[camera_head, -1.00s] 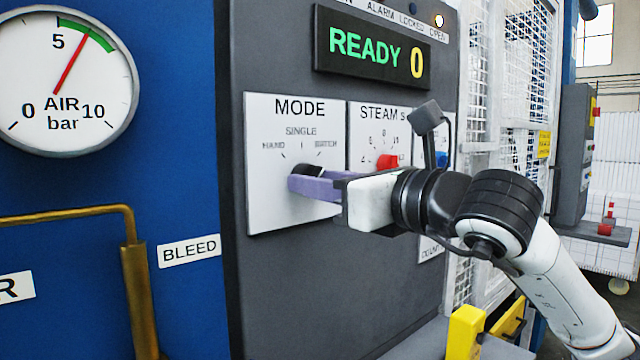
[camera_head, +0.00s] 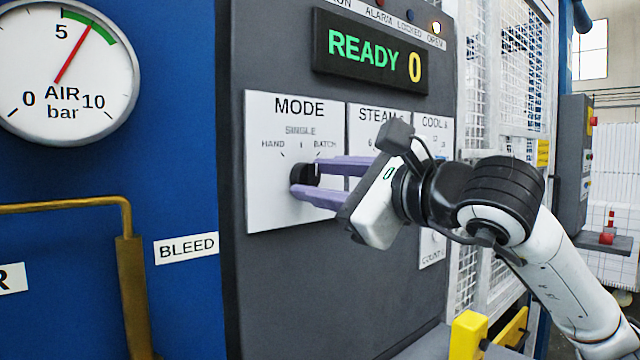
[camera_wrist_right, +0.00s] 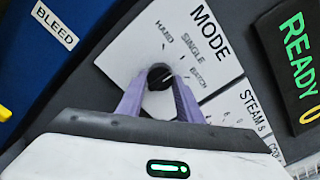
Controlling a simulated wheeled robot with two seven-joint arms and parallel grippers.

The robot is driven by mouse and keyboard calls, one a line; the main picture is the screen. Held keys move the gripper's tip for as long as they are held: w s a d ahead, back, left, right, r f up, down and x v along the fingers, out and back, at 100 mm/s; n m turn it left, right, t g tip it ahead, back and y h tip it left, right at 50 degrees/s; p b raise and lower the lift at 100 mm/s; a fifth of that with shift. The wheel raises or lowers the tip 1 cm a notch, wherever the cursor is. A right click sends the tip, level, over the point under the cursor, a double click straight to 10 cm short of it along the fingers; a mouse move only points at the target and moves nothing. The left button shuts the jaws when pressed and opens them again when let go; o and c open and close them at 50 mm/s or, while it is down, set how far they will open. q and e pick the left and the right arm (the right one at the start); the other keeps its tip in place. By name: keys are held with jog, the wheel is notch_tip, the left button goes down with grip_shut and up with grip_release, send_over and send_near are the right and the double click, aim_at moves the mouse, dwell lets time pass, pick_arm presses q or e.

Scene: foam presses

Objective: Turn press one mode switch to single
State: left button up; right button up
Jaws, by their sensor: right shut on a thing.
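The press one mode switch is a round black knob (camera_head: 305,174) on the white MODE plate (camera_head: 270,208), marked HAND, SINGLE and BATCH. My right gripper (camera_head: 308,183) has its two purple fingers on opposite sides of the knob, shut on it. In the right wrist view the knob (camera_wrist_right: 160,77) sits between the fingertips of the gripper (camera_wrist_right: 160,84). A small pale mark on the knob faces the SINGLE and BATCH side; I cannot tell exactly which it points to. My left gripper is not in view.
A display (camera_head: 370,53) above reads READY 0. The STEAM plate (camera_head: 360,135) lies just right of MODE, partly behind my gripper. An air gauge (camera_head: 68,70) and a brass pipe (camera_head: 132,290) are at left. A white mesh guard (camera_head: 520,95) stands at right.

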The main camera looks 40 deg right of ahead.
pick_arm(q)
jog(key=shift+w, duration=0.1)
pick_arm(e)
jog(key=shift+n, duration=0.3)
jog(key=o, duration=1)
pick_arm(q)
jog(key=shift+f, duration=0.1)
pick_arm(e)
jog(key=shift+o, duration=0.2)
jog(key=shift+s, duration=0.15)
jog(key=shift+s+b, duration=0.3)
jog(key=shift+s, duration=0.05)
pick_arm(q)
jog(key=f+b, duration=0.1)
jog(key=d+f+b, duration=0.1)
jog(key=b, duration=0.1)
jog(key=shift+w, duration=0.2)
pick_arm(e)
jog(key=s, duration=0.9)
jog(key=shift+s+d, duration=0.2)
jog(key=shift+d, duration=0.2)
